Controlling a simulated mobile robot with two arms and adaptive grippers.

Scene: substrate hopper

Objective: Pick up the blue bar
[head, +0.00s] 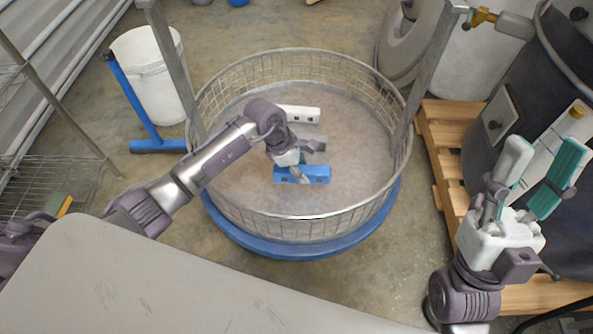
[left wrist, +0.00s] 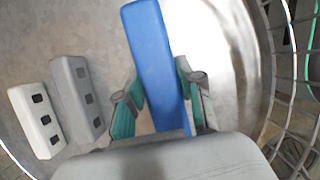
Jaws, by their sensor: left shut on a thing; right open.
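The blue bar (head: 316,174) lies inside the round wire-walled hopper (head: 302,217), on or just above its grey floor; I cannot tell which. My left gripper (head: 297,176) reaches down into the hopper and is shut on the blue bar. In the left wrist view the bar (left wrist: 154,55) runs lengthwise between the two teal-padded fingers (left wrist: 162,106), which touch its sides. Part of the bar is hidden behind the gripper body. My right gripper (head: 538,170) is open and empty, raised at the right, outside the hopper.
A white bar (head: 299,114) and a grey bar (left wrist: 78,95) lie beside each other on the hopper floor. Metal posts rise at the hopper's rim. A white bucket (head: 148,75) stands at the left; a wooden pallet (head: 445,140) and dark drum are at the right.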

